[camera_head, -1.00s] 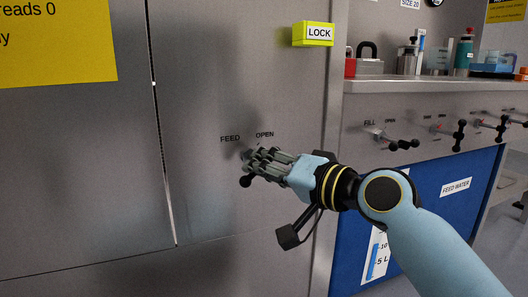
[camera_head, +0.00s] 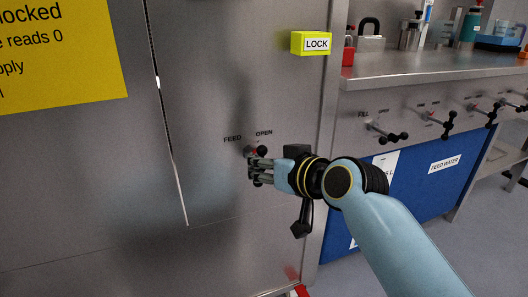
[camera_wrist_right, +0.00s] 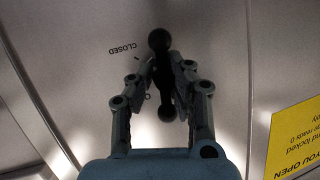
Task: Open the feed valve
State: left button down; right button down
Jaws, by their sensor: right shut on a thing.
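The feed valve is a black bar handle with ball ends on the grey cabinet front, under the FEED and OPEN labels. In the head view its upper ball (camera_head: 262,150) shows just below OPEN. My right gripper (camera_head: 254,170) comes from the right and is shut on the handle. In the right wrist view the handle (camera_wrist_right: 163,80) stands nearly upright between the two fingers (camera_wrist_right: 164,90), with a ball at each end. A CLOSED label (camera_wrist_right: 123,50) reads upside down beside the top ball. Fingers hide part of the handle in the head view. My left gripper is not seen.
A yellow LOCK box (camera_head: 312,43) sits above on the panel. To the right, a steel bench (camera_head: 420,76) carries a padlock and bottles, with other valve handles (camera_head: 385,133) on its front. A yellow sign (camera_head: 60,50) is at upper left. The panel left of the valve is clear.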

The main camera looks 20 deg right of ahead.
jog(key=shift+a+r+n+p, duration=0.2)
jog(key=shift+r+n+p, duration=0.25)
jog(key=shift+p, duration=0.55)
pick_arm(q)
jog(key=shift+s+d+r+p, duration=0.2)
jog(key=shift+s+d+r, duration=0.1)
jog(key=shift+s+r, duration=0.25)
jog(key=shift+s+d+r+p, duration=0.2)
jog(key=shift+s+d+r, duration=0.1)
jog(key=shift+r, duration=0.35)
pick_arm(e)
jog(key=shift+f+n+h, duration=0.25)
jog(key=shift+f+h, duration=0.05)
jog(key=shift+h, duration=0.2)
jog(key=shift+f, duration=0.1)
jog(key=c, duration=1.7)
grip_release()
jog(key=o, duration=0.4)
jog(key=shift+a, duration=0.3)
jog(key=shift+c, duration=0.2)
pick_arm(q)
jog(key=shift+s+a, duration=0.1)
pick_arm(e)
jog(key=shift+d, duration=0.1)
jog(key=shift+s, duration=0.1)
